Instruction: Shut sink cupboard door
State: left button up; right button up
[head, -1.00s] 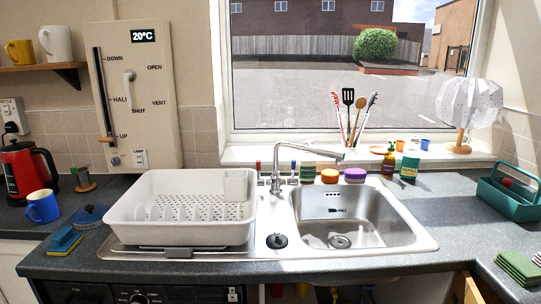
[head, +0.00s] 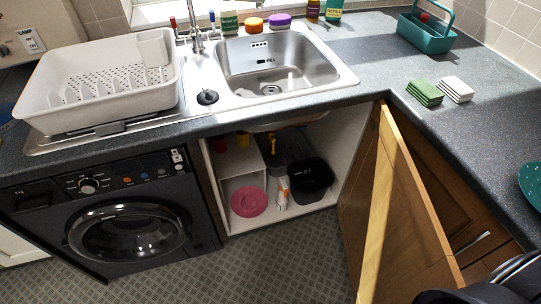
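The sink cupboard door (head: 396,215) is a light wooden panel. It stands wide open, swung out to the right of the cupboard opening. The open sink cupboard (head: 332,170) is below the sink, with white walls and floor. Inside are a pink round item (head: 248,201), a black bin-like container (head: 310,181) and a white bottle (head: 283,193). Neither gripper can be made out. Dark rounded parts with a silvery edge show at the bottom right corner, cut off by the frame; I cannot tell what they are.
A black washing machine (head: 130,228) stands left of the cupboard. Brown wooden units (head: 440,185) with a metal handle are behind the door, to the right. The worktop (head: 374,72) holds a dish rack (head: 60,106), green pads (head: 424,93) and a teal caddy (head: 427,31). The tiled floor (head: 285,250) before the opening looks clear.

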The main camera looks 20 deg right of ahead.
aim_at(397, 248)
jog(key=k+z, duration=0.65)
jog(key=k, duration=0.25)
